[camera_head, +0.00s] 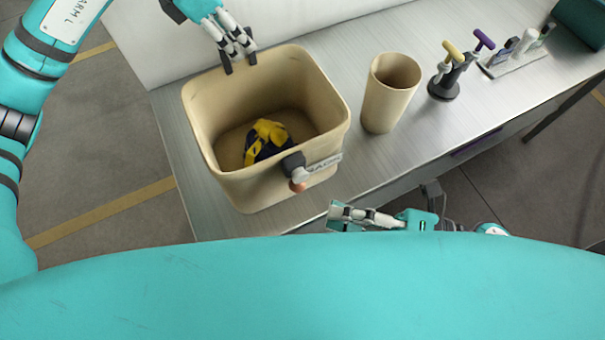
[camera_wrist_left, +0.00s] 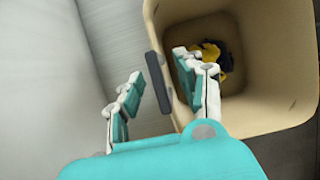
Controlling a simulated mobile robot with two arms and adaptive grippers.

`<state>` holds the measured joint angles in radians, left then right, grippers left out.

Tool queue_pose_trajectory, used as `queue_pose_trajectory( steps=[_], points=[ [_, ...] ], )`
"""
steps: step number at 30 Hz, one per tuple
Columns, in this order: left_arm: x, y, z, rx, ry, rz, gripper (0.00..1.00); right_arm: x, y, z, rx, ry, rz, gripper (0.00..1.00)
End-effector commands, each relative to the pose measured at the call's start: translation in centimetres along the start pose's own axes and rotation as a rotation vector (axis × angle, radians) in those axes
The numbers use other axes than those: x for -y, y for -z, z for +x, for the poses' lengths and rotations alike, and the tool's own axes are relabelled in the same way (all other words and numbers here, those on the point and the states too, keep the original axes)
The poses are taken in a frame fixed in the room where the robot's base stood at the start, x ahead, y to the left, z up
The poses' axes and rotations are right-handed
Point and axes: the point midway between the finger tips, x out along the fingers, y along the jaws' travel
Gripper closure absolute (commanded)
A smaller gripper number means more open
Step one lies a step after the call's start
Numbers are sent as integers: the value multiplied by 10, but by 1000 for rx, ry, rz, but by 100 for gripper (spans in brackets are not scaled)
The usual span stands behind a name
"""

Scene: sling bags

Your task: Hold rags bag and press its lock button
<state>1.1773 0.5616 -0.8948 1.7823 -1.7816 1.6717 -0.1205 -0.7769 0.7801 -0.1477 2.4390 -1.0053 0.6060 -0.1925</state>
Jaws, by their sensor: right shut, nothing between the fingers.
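The rags bag (camera_head: 200,130) is an open beige bin at the left end of the metal table. Its near side carries a partly readable label (camera_head: 324,164) and a dark knob-like fitting (camera_head: 293,161) with an orange-red button (camera_head: 298,186). My left gripper (camera_head: 238,62) is open at the bag's far rim. In the left wrist view, a dark upright piece (camera_wrist_left: 158,82) beside the bag wall (camera_wrist_left: 270,70) shows between its fingers; contact is unclear. My right gripper (camera_head: 337,214) is shut and empty at the table's near edge, apart from the button.
Yellow and dark blue cloth (camera_head: 268,140) lies inside the bag. A light wall panel (camera_head: 210,25) stands behind. Table between bag and cylinder is narrow but clear.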

Motion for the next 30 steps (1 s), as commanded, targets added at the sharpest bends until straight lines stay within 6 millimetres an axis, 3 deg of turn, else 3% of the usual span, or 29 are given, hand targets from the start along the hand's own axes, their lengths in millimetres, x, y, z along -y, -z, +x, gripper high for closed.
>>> queue_pose_trajectory(
  steps=[5,19,24,30],
  points=[
    [-1,0,-14,2,-3,0,63,0,0,0,0,0,0,100],
    [-1,0,-104,2,-3,-1,63,0,0,0,0,0,0,100],
    [-1,0,-118,-1,-1,-1,63,0,0,0,0,0,0,100],
    [0,0,-120,0,0,-1,63,0,0,0,0,0,0,100]
  ],
)
